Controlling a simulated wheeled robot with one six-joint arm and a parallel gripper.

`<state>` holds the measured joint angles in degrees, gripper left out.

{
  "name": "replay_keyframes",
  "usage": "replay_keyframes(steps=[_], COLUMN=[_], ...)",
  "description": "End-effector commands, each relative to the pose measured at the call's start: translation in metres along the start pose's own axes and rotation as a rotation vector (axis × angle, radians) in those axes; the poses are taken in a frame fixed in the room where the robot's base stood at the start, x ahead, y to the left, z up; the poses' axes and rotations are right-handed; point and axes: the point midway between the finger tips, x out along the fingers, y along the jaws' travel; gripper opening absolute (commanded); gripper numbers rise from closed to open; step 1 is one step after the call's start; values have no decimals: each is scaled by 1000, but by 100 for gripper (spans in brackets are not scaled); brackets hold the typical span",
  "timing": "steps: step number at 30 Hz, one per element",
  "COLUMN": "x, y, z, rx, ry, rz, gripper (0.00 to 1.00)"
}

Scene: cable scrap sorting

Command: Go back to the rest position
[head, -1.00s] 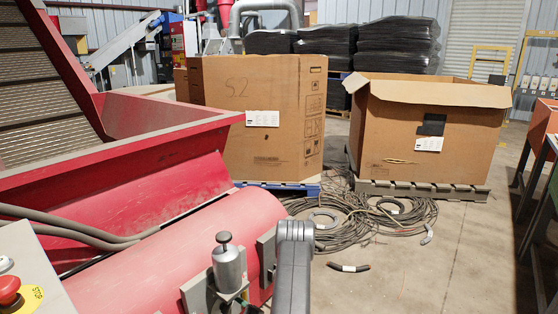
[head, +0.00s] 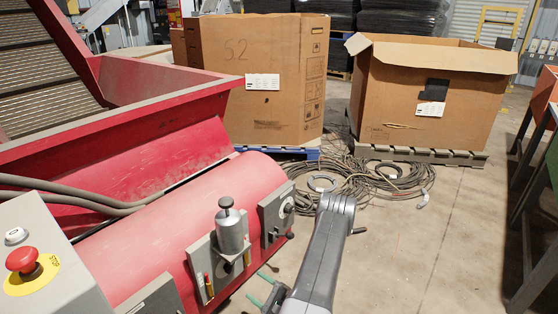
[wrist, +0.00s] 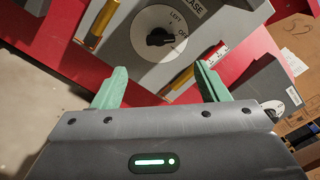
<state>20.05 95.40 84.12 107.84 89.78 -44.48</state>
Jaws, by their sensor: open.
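My gripper (wrist: 160,78) is open in the wrist view, its two green fingers apart with nothing between them. Past the fingertips is a grey panel with a black rotary knob (wrist: 159,37) on a white dial, marked LEFT and OFF. The fingers look apart from the knob. In the head view my gripper (head: 263,290) shows low in the picture, beside the red machine (head: 195,225), partly hidden by my own arm.
Two large cardboard boxes, one marked S2 (head: 255,110) and one open (head: 425,105), stand on pallets. Loose cable coils (head: 345,190) lie on the floor before them. A red stop button (head: 22,259) is at lower left.

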Motion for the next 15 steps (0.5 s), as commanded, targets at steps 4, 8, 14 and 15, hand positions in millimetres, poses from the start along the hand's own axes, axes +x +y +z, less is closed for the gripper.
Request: replay_keyframes(steps=[4,8,14,15], x=[25,48,87,95], y=[2,2,2,2], z=[-1,-1,-1,-1], rx=[-3,-3,-4,-4], ry=[-3,-4,-4,-5], rz=[2,1,1,1], gripper=[68,68,68,68])
